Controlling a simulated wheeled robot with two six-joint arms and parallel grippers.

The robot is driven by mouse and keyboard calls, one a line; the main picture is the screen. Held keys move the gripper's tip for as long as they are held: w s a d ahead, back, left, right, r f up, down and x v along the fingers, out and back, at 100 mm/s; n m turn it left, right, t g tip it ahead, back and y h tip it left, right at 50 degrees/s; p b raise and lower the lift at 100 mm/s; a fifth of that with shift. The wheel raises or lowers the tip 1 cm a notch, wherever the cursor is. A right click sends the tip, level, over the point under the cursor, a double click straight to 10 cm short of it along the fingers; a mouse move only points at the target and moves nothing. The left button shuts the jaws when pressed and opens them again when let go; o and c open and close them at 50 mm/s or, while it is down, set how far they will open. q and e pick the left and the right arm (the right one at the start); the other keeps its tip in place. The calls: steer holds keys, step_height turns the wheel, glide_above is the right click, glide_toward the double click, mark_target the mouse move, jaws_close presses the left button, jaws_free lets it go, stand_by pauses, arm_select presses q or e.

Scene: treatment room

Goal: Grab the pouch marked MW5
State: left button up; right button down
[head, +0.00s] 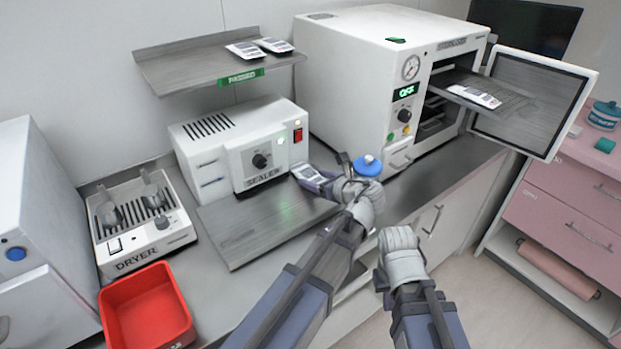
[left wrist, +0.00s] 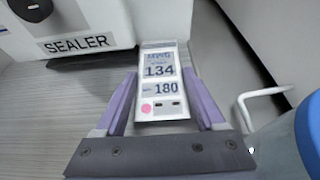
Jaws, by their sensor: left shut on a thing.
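A white pouch (head: 308,173) with a printed label is at the right end of the sealer's metal shelf. In the left wrist view the pouch (left wrist: 160,85) shows 134, 180 and a pink dot; its small top line is too blurred to read surely. My left gripper (head: 324,182) is shut on this pouch, with its purple fingers along both sides in the left wrist view (left wrist: 160,75). Two more pouches (head: 245,50) lie on the PASSED shelf, and another (head: 474,96) lies on the sterilizer's rack; their marks are unreadable. My right gripper (head: 401,252) is away from the pouches, its jaws unclear.
The sealer (head: 240,145) stands left of the held pouch. The sterilizer (head: 380,70) has its door (head: 535,100) open to the right. A blue knob-like top (head: 367,165) is close to my left gripper. A dryer (head: 137,222) and red bin (head: 147,308) are at left.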

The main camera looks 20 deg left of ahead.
arm_select(q)
steer(key=shift+c, duration=1.2)
steer(key=shift+r, duration=0.2)
arm_select(e)
steer(key=shift+r, duration=0.2)
